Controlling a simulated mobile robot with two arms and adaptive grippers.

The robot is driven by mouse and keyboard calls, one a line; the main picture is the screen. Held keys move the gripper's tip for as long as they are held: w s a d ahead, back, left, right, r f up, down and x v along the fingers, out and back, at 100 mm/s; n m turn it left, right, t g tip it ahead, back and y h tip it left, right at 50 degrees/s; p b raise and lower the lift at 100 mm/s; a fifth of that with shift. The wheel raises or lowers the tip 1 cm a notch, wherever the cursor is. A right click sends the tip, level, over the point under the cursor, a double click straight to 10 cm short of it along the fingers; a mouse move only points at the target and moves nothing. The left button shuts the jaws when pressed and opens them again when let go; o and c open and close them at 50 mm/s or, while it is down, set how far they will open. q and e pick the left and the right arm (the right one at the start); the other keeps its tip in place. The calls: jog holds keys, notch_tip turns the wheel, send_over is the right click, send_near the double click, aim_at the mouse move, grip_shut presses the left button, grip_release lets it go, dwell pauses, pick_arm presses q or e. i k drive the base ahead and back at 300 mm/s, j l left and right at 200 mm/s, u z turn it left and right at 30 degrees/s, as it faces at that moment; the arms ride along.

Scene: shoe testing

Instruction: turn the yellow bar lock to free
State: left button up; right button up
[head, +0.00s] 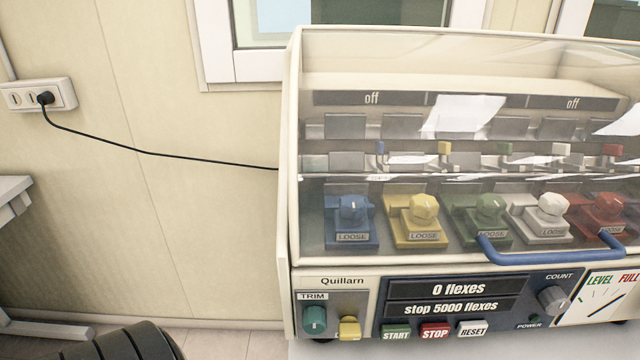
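The testing machine (288,200) stands on the right, with a clear cover over its row of stations. Behind the cover, the second station from the left has a yellow clamp with a knob (424,206) and a plate reading LOOSE. A small yellow tab (445,148) stands upright above it. A small yellow knob (349,328) sits on the front panel, right of the teal TRIM knob (315,320). No part is legibly marked as a bar lock or as free. Neither gripper is in view.
START, STOP and RESET buttons (435,331) sit below a display reading 0 flexes. A black cable (160,153) runs from the wall socket (40,95) to the machine. A grey table edge shows at left.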

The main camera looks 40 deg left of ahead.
aim_at(349, 329)
jog(key=j+u, duration=0.1)
jog(key=u, duration=0.25)
jog(key=j+u, duration=0.1)
jog(key=u, duration=0.25)
jog(key=j+u, duration=0.1)
jog(key=u, duration=0.2)
